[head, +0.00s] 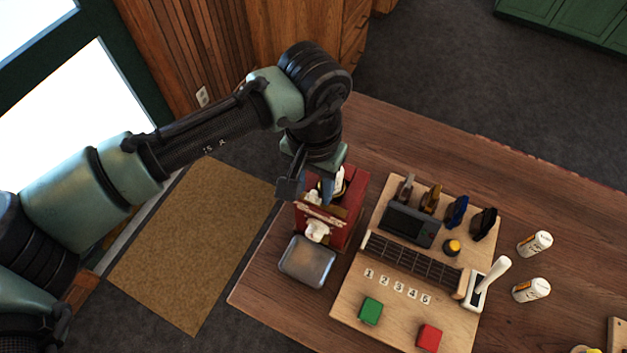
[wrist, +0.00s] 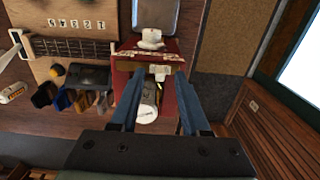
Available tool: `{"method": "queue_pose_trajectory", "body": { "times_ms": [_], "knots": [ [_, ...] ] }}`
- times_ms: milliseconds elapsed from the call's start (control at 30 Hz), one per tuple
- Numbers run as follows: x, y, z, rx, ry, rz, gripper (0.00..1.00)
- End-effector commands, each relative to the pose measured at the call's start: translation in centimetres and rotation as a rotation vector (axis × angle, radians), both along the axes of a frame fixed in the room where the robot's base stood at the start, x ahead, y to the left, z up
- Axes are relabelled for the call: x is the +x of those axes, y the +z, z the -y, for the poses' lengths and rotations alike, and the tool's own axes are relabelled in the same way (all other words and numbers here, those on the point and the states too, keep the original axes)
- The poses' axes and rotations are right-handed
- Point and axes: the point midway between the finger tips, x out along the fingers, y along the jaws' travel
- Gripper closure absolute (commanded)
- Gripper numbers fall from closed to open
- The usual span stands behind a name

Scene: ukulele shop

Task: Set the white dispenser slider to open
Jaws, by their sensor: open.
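A red dispenser box (head: 346,222) stands near the left edge of the wooden table; it also shows in the wrist view (wrist: 122,76). A small white piece (wrist: 160,72) on its top, which looks like the slider, lies between my fingertips in the wrist view. Whether it stands at open or shut I cannot tell. A white spout-like part (head: 317,231) sticks out of its front, above a grey metal tray (head: 307,262). My gripper (head: 306,196) is over the box, pointing down, with its blue-grey fingers apart; in the wrist view (wrist: 158,74) nothing is clamped. Contact is unclear.
A wooden board (head: 350,296) to the right carries a fretboard strip (head: 410,263), a white lever (head: 487,282), a green block (head: 370,311), a red block (head: 430,337) and several dark clips. The far tabletop is clear.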

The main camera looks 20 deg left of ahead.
Motion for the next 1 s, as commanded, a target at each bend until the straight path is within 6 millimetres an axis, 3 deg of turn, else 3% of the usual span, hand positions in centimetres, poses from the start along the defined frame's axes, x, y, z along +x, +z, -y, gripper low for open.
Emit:
{"method": "queue_pose_trajectory", "body": {
  "times_ms": [333, 600, 1000],
  "knots": [
    [0.01, -0.51, -0.02, 0.001, 0.000, 0.001, 0.54],
    [0.01, -0.48, -0.01, 0.000, 0.000, 0.001, 1.00],
    [0.01, -0.45, -0.02, 0.001, 0.000, 0.000, 1.00]
  ]
}}
